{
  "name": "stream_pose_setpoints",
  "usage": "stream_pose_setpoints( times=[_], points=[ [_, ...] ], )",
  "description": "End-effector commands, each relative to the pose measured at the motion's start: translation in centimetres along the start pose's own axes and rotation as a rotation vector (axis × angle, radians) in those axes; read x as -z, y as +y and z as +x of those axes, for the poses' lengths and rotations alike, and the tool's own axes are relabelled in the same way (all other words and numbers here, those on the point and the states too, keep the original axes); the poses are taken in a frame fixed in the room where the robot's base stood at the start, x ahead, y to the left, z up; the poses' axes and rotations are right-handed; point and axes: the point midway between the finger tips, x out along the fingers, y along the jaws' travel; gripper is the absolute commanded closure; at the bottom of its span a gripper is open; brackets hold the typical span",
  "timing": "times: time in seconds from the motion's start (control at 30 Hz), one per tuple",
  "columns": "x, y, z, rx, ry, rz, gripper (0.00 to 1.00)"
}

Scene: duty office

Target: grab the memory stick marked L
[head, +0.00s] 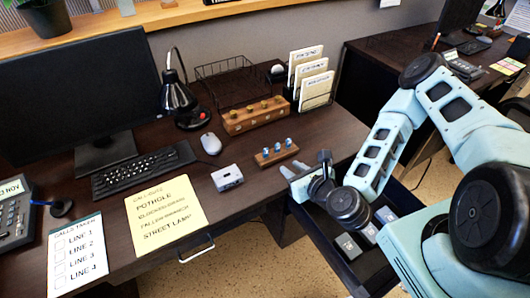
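No letter L can be read at this size, so I cannot tell which thing is the memory stick marked L. A small wooden block (276,155) near the desk's front edge holds three small upright blue-and-silver pieces (277,146); their marks are too small to read. Several grey pieces with pale labels (348,246) lie in the open dark drawer (345,270), partly hidden by my arm. My gripper (306,167) is just right of the wooden block, over the desk's front edge. Its pale fingers stand apart, and nothing shows between them.
A small grey device (227,178), a yellow notice (166,213), a mouse (210,143) and a keyboard (143,171) lie to the left. A longer wooden rack (254,117) and card holder (313,82) stand behind. A lamp (178,98) stands farther left.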

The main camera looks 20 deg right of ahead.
Motion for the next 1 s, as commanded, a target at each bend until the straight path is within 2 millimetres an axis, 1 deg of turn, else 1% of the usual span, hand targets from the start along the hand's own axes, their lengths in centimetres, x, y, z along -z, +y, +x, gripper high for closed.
stream_pose_setpoints(
  times=[0.03,0.23,0.67,0.73,0.8,0.9,1.0],
  points=[
    [0.5,0.0,0.8,-0.001,-0.005,-0.004,0.73],
    [0.7,0.0,2.9,-0.001,-0.004,-0.007,0.73],
    [0.7,0.0,6.9,-0.002,-0.004,-0.008,0.73],
    [0.0,0.1,7.8,-0.002,-0.002,-0.008,0.73],
    [0.0,0.1,9.1,-0.001,-0.001,-0.009,0.73],
    [0.0,0.1,10.5,-0.002,-0.001,-0.007,0.73],
    [0.1,0.1,11.3,-0.004,0.0,-0.008,0.73]
  ],
)
